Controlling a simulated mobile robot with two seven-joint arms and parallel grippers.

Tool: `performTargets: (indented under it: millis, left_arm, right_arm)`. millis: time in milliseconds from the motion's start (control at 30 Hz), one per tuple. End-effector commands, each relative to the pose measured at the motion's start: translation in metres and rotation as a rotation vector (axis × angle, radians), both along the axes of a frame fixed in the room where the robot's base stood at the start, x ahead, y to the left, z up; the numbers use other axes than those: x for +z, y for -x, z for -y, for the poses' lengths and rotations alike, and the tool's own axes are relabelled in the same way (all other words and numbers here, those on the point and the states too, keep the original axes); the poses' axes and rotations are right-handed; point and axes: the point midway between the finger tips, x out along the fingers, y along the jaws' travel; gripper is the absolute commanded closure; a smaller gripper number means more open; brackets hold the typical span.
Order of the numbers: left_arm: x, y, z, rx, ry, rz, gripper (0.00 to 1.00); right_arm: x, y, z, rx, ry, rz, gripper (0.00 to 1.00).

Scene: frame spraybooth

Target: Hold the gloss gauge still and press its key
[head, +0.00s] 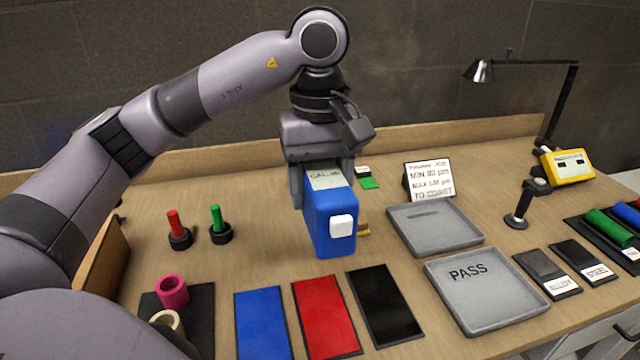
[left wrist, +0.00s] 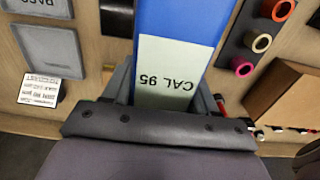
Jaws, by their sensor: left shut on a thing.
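The gloss gauge (head: 318,211) is a blue upright box at the middle of the table in the head view. It has a white square key (head: 341,228) on its near right face and a pale label at its top. In the left wrist view the gauge (left wrist: 185,18) shows its label (left wrist: 167,70), reading CAL 95. My left gripper (head: 322,182) comes down from above and is shut on the gauge's upper part, one finger on each side. I cannot tell whether the gauge's base touches the table. My right gripper is in neither view.
Blue (head: 262,322), red (head: 325,317) and black (head: 386,306) panels lie in front of the gauge. A PASS tray (head: 500,312) and another grey tray (head: 420,238) lie right. Red (head: 178,232) and green (head: 219,226) pegs stand left. A lamp (head: 481,70) stands at back right.

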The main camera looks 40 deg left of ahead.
Motion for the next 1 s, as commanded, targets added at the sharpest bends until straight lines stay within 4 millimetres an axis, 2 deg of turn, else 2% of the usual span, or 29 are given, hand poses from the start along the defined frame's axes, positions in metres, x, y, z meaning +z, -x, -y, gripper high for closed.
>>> performTargets:
  millis: [1000]
  left_arm:
    - [-0.032, 0.0, 0.0, 0.0, 0.001, 0.001, 0.91]
  right_arm:
    - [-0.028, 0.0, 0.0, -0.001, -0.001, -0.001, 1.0]
